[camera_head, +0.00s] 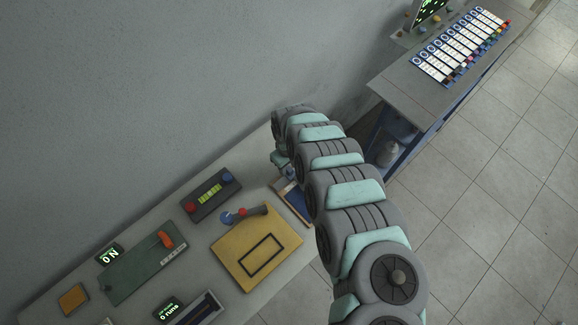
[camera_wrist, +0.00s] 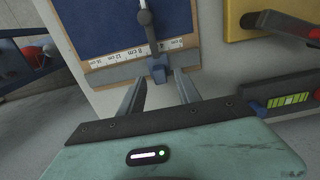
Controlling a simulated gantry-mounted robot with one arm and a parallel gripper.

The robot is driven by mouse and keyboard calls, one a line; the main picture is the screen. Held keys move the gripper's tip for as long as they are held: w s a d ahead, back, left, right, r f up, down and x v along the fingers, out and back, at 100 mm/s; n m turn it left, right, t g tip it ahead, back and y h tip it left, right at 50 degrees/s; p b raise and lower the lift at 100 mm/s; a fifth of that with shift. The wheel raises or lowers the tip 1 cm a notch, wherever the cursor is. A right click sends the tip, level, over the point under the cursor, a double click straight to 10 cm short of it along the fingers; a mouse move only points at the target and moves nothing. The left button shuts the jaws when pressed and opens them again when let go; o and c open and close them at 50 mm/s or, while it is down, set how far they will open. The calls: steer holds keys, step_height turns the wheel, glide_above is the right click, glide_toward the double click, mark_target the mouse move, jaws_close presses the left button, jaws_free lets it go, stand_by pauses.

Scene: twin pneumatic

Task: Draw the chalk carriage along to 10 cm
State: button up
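In the wrist view, a blue board (camera_wrist: 105,25) carries a pale scale strip (camera_wrist: 118,57) marked in centimetres, read upside down. A small blue block (camera_wrist: 157,69), which seems to be the chalk carriage, sits at the strip's edge. My gripper (camera_wrist: 160,82) is open, with one finger on each side of the block and gaps visible. Whether the tips reach past the block, I cannot tell. In the head view, my arm hides the carriage and most of the board (camera_head: 293,203).
A yellow panel (camera_head: 231,258) with a lever and a dark box with green bars (camera_head: 211,194) stand close to the board. A green panel with an orange handle (camera_head: 140,273) is farther left. Another table (camera_head: 425,98) stands at upper right.

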steer(key=shift+s+f, duration=0.1)
steer(key=shift+f, duration=0.55)
jaws_close()
stand_by(1.1)
